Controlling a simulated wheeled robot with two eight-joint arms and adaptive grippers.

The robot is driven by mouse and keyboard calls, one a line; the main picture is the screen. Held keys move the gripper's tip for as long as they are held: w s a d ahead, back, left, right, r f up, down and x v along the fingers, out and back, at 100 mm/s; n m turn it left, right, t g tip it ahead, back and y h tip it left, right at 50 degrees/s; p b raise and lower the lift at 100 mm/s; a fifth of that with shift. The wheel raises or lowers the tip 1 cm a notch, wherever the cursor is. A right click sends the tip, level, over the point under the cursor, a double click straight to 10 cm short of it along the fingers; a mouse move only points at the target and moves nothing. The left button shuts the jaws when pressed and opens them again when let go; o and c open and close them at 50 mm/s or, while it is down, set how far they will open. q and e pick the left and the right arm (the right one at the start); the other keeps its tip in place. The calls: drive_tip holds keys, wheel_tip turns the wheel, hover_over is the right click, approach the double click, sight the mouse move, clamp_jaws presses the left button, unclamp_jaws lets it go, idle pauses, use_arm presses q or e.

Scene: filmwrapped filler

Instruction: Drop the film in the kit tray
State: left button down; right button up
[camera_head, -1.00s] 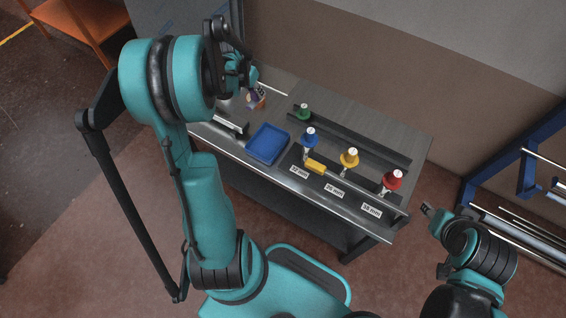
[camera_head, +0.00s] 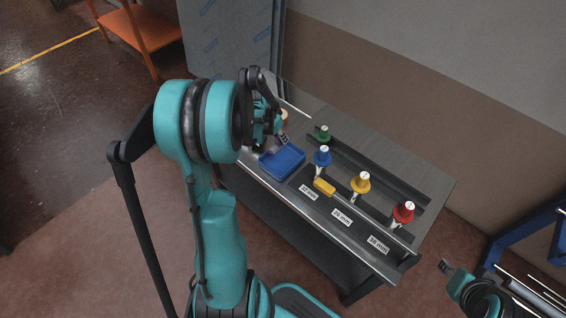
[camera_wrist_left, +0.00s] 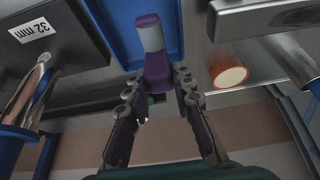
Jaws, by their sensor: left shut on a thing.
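The film (camera_wrist_left: 151,38), a roll with a grey middle and purple ends, is held between the fingers of my left gripper (camera_wrist_left: 158,78). In the left wrist view its far end lies over the blue kit tray (camera_wrist_left: 108,12). In the head view the film (camera_head: 283,139) shows partly below the left gripper (camera_head: 278,130), by the back left edge of the kit tray (camera_head: 297,164). The tray looks empty. My right gripper (camera_head: 446,266) is off the bench's right end, too small to read.
An orange-topped roll (camera_wrist_left: 229,73) lies beside the left fingers. Blue (camera_head: 322,157), yellow (camera_head: 361,182), red (camera_head: 403,212) and green (camera_head: 323,133) topped pieces stand right of the tray. A yellow-handled item (camera_head: 324,187) lies near the blue one.

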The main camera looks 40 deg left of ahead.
use_arm(q)
drive_tip(key=shift+f, duration=0.3)
drive_tip(key=c, duration=1.2)
unclamp_jaws()
drive_tip(key=shift+r, duration=0.2)
drive_tip(key=v, duration=1.1)
drive_tip(key=shift+s+r, duration=0.2)
drive_tip(key=shift+r, duration=0.15)
drive_tip(key=shift+d, duration=0.15)
